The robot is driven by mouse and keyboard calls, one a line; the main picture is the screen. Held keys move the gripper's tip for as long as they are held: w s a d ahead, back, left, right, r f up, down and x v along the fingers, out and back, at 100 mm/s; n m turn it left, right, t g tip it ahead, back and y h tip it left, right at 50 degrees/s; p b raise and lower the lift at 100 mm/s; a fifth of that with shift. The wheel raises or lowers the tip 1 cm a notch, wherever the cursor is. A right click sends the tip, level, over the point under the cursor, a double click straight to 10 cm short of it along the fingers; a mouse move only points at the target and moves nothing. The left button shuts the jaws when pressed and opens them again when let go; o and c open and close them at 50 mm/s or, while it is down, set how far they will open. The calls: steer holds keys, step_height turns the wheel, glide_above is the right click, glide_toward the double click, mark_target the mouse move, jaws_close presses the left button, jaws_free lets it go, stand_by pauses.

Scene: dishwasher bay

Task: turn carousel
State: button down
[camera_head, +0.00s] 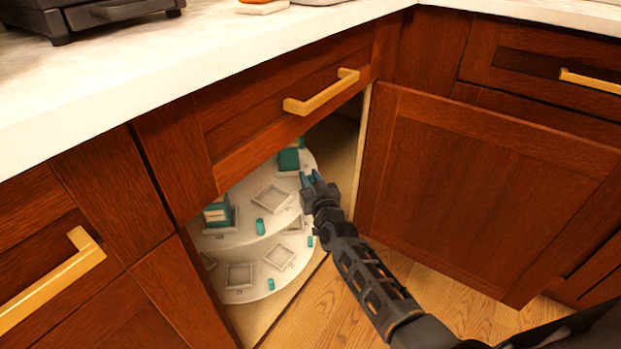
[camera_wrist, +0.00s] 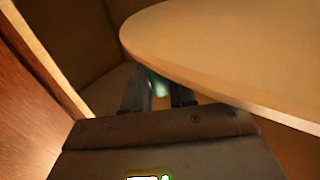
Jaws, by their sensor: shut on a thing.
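The carousel (camera_head: 262,244) stands inside the open corner cabinet, with two pale round shelves. Teal pegs stand near the shelf edges, one on the upper shelf (camera_head: 260,227) and one on the lower shelf (camera_head: 271,284). My gripper (camera_head: 311,178) is at the right edge of the upper shelf. In the wrist view my gripper (camera_wrist: 160,88) is shut on a small teal peg (camera_wrist: 159,84), mostly hidden between the fingers. A round shelf (camera_wrist: 225,50) of the carousel fills the upper right of that view, close to the fingers.
The cabinet door (camera_head: 480,190) stands open to the right of my arm. A drawer with a brass handle (camera_head: 322,92) is above the opening. Square trays (camera_head: 271,199) and teal boxes (camera_head: 218,213) sit on the shelves. The wood floor (camera_head: 350,310) is clear below.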

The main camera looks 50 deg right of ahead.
steer(key=shift+w+d, duration=0.15)
steer(key=shift+d, duration=0.25)
steer(key=c, duration=1.1)
jaws_free()
steer(key=shift+p+v, duration=1.9)
steer(key=shift+v, duration=1.95)
